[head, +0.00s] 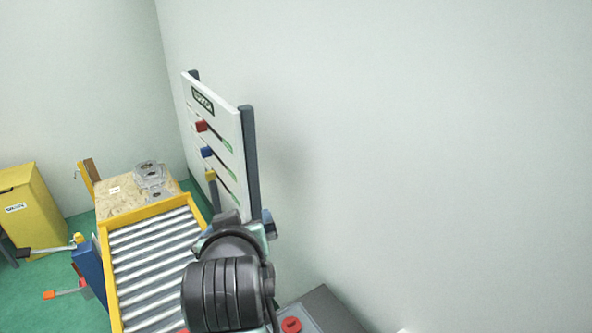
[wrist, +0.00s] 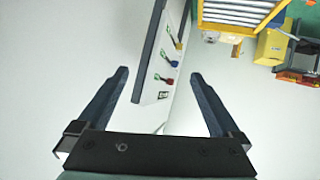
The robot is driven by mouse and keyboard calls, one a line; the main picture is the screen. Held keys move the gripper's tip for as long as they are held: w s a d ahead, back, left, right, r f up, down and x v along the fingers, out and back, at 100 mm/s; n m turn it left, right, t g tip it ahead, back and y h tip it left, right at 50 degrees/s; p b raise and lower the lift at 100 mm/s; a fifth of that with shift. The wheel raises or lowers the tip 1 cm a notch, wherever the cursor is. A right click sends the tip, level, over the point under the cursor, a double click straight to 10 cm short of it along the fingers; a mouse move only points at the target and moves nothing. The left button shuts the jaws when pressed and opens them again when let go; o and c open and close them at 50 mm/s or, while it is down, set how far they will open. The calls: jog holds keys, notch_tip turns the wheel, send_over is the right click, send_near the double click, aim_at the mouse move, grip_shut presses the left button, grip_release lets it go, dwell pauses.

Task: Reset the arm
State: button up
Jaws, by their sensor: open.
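My gripper (wrist: 159,76) shows in the wrist view with its two dark fingers spread wide apart. Nothing is between the fingers, and it is open and empty. It points towards a white board (wrist: 171,60) with coloured sliders, which lies beyond the fingers and apart from them. In the head view my dark arm rises at the bottom centre, in front of the lower edge of the same white board (head: 215,120). The gripper's fingers cannot be made out there.
A yellow-framed roller conveyor (head: 150,262) runs left of my arm. Behind it, a wooden board (head: 120,205) bears grey metal castings (head: 149,172). A yellow cabinet (head: 35,215) stands at the far left. A plain pale wall (head: 430,140) fills the right side.

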jog(key=d+r+m+t+b, duration=0.1)
jog(key=d+r+t, duration=0.15)
jog(key=r, duration=0.35)
jog(key=d+r+m+t+b, duration=0.1)
jog(key=d+r+t, duration=0.1)
jog(key=r+t, duration=0.35)
jog(key=s+d+r+m+t+h+b, duration=0.1)
jog(key=s+d+r+t, duration=0.1)
jog(key=s+r, duration=0.6)
jog(key=s+d+r+m+t+h+b, duration=0.1)
jog(key=s+d+r+t, duration=0.2)
jog(key=r, duration=0.9)
jog(key=s+t, duration=0.2)
jog(key=s, duration=0.2)
jog(key=shift+s, duration=0.4)
jog(key=shift+c, duration=0.2)
